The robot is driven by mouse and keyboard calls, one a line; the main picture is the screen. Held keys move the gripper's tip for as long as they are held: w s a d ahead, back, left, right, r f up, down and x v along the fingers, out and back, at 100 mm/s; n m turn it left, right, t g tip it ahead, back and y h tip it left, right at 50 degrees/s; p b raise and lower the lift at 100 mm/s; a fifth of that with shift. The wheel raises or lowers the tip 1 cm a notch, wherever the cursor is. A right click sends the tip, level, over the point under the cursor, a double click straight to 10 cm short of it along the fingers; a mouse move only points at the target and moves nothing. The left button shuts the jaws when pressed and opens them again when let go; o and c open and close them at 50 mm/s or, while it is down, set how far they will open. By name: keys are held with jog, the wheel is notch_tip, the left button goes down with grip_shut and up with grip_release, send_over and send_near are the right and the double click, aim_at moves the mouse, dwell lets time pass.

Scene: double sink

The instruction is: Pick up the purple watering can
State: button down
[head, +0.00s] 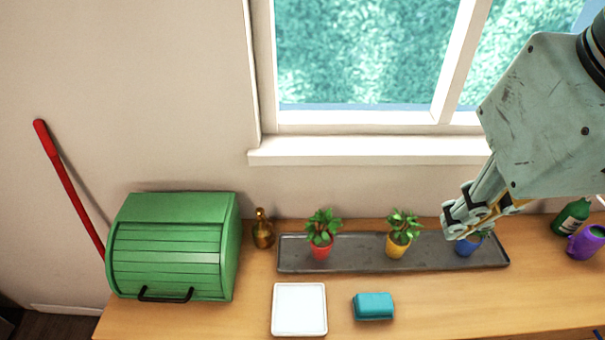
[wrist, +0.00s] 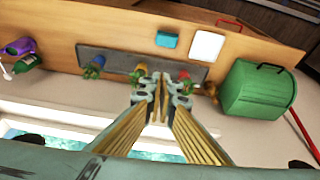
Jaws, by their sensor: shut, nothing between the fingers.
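The purple watering can (head: 586,242) stands on the wooden counter at the right edge of the head view, partly cut off by the frame. It also shows at the far left of the wrist view (wrist: 18,47), next to a green bottle. My gripper (head: 462,228) is in front of the blue pot on the tray in the head view, left of the watering can and apart from it. In the wrist view the fingertips (wrist: 163,90) point toward the tray side of the counter. The gripper is shut and empty.
A grey tray (head: 345,255) holds red (head: 320,251), yellow (head: 396,246) and blue (head: 467,246) potted plants. The green bottle (head: 570,218) stands beside the can. A green bread box (head: 172,246), brass bottle (head: 263,230), white plate (head: 299,308) and teal dish (head: 373,306) are further left.

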jog(key=c, duration=3.4)
grip_release()
jog(key=o, duration=1.4)
jog(key=shift+c, duration=0.2)
